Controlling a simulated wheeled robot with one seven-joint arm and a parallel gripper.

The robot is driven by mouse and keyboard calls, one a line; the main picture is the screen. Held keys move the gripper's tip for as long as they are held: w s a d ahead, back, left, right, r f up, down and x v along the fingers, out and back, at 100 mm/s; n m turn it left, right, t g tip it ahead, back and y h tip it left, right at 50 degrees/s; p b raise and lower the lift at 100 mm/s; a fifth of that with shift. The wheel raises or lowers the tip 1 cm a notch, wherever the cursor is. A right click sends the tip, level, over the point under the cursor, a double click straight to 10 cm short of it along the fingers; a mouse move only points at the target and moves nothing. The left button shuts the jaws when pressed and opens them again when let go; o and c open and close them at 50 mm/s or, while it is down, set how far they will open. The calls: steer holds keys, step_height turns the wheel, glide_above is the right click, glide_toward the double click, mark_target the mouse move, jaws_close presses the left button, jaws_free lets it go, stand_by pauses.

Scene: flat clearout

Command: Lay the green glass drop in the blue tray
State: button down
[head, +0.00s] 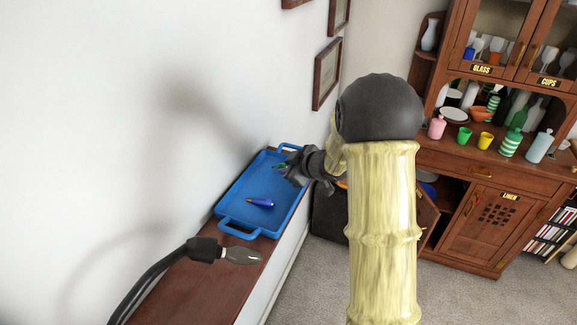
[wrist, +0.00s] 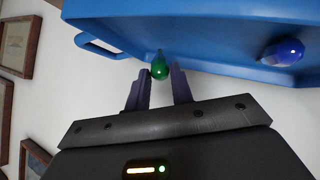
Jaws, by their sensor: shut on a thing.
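The green glass drop (wrist: 159,68) is between the fingertips of my gripper (wrist: 158,84) in the wrist view, and the jaws are shut on it. In the head view my gripper (head: 284,168) is over the far right part of the blue tray (head: 236,196), and only a bit of green shows there. The tray also shows in the wrist view (wrist: 190,30). I cannot tell whether the drop touches the tray floor. A blue glass drop (head: 261,202) lies in the tray nearer the front; it also shows in the wrist view (wrist: 283,52).
The tray stands on a narrow brown ledge (head: 215,283) along the white wall. A lamp (head: 225,252) on a bent black arm is close in front of the tray. A wooden cabinet (head: 480,190) with glassware and bottles stands at the right. Framed pictures (head: 327,73) hang on the wall.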

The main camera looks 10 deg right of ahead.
steer(key=shift+w, duration=0.1)
steer(key=c, duration=1.5)
jaws_free()
steer(key=shift+a, duration=0.15)
steer(key=o, duration=0.4)
steer(key=shift+s, duration=0.2)
steer(key=shift+c, duration=0.2)
steer(key=shift+d, duration=0.2)
steer(key=v, duration=1.7)
steer(key=shift+r, duration=0.15)
